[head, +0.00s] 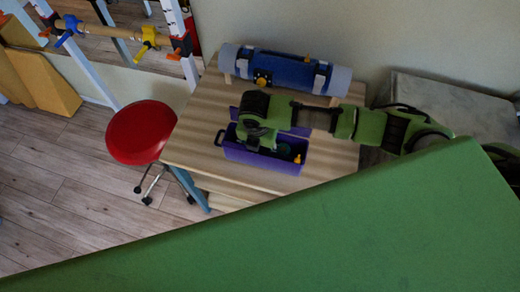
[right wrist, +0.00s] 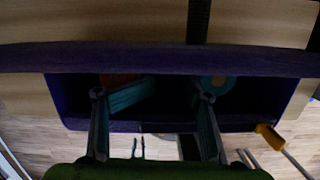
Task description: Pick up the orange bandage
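A dim orange patch (right wrist: 120,79), probably the orange bandage, shows inside the purple bin in the right wrist view, partly hidden behind a teal piece. The purple bin (head: 262,157) stands on the wooden table; its rim also crosses the right wrist view (right wrist: 160,58). My right arm reaches over the bin from the right in the head view. My right gripper (right wrist: 152,100) has its fingers spread apart at the bin's opening, with nothing visibly held. The orange patch lies nearer its left finger. In the head view the wrist hides the fingertips. My left gripper is not in view.
A teal ring-shaped roll (right wrist: 213,84) lies in the bin near the right finger. A blue roll (head: 285,70) lies at the table's (head: 190,140) back. A red stool (head: 140,132) stands left of it. A large green surface fills the head view's foreground.

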